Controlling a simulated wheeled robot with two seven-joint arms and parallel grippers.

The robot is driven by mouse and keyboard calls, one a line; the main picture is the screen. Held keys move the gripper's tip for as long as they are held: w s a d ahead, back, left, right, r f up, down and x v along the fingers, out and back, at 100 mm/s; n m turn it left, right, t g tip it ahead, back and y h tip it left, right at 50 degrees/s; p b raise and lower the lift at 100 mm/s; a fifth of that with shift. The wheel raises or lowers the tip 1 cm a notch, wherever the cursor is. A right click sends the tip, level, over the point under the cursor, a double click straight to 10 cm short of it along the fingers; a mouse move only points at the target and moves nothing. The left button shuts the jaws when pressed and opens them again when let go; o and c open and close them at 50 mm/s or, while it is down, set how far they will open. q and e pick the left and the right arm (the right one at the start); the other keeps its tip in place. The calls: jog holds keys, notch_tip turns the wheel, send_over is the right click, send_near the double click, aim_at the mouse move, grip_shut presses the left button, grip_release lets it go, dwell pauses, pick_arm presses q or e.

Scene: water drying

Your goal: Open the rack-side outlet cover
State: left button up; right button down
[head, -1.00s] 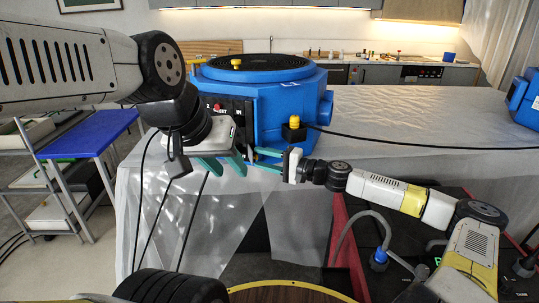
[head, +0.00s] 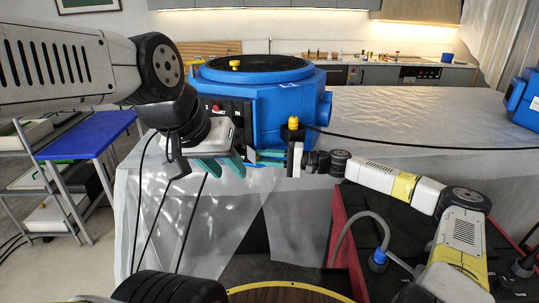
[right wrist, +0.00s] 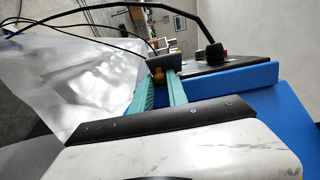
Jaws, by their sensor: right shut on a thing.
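The blue machine (head: 285,115) stands on the covered table, with a dark switch panel (head: 217,106) on its left front. My right gripper (head: 264,157) is low at the machine's front, pointing left. In the right wrist view, its teal fingers (right wrist: 160,88) are shut on a small brass-coloured knob (right wrist: 158,76) in front of a dark grey plate (right wrist: 164,62). This plate looks like the outlet cover; whether it stands open I cannot tell. My left gripper (head: 221,168) hangs in front of the panel, pointing down, its fingers apart and empty.
A second blue machine (head: 524,98) is at the right edge. A blue-topped rack (head: 88,133) stands at the left.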

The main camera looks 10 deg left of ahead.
jog(key=shift+f, duration=0.1)
jog(key=c, duration=1.3)
grip_release()
jog(key=d, duration=0.7)
jog(key=shift+d, duration=0.35)
jog(key=shift+s, duration=0.15)
